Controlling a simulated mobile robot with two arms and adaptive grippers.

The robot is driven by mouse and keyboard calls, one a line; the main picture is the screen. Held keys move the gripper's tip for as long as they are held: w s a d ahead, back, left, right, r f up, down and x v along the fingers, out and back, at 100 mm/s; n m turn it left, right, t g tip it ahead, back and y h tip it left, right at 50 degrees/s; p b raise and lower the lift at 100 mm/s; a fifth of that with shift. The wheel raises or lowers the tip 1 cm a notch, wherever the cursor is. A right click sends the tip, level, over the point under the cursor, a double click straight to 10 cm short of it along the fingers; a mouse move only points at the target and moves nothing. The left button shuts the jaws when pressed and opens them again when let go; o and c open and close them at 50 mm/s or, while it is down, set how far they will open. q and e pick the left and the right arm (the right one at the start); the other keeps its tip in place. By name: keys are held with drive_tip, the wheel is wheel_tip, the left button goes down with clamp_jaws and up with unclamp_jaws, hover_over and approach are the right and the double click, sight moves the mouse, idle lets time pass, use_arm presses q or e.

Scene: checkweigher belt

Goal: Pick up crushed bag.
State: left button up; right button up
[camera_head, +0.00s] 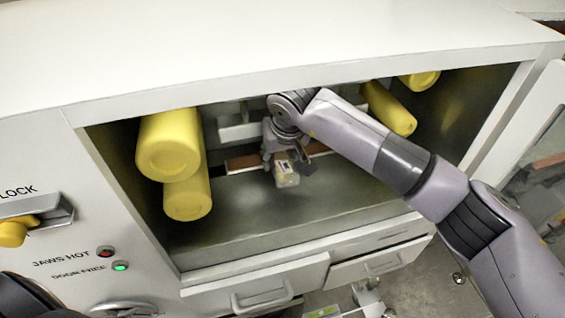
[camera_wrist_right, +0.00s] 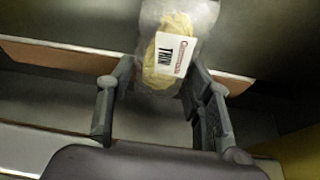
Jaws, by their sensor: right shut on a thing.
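The crushed bag (camera_head: 286,178) is a small pale, clear-looking packet inside the open machine cabinet. In the right wrist view the bag (camera_wrist_right: 172,68) shows yellowish contents and a white label with red and black print. My right gripper (camera_head: 286,163) reaches into the cabinet from the right and is shut on the bag. In the wrist view the fingers of my right gripper (camera_wrist_right: 155,80) stand on either side of the bag's near end. The bag's far end runs out of the top of that view. My left gripper is not in view.
Yellow rollers (camera_head: 168,145) stand at the cabinet's left, and another yellow roller (camera_head: 388,108) is at the right. A brown strip (camera_head: 240,162) runs behind the bag. The grey cabinet floor (camera_head: 235,215) in front is clear. The cabinet's top edge (camera_head: 200,97) lies above the opening.

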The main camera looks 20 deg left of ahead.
drive_tip(key=c, duration=0.5)
drive_tip(key=shift+c, duration=0.2)
drive_tip(key=shift+r, duration=0.25)
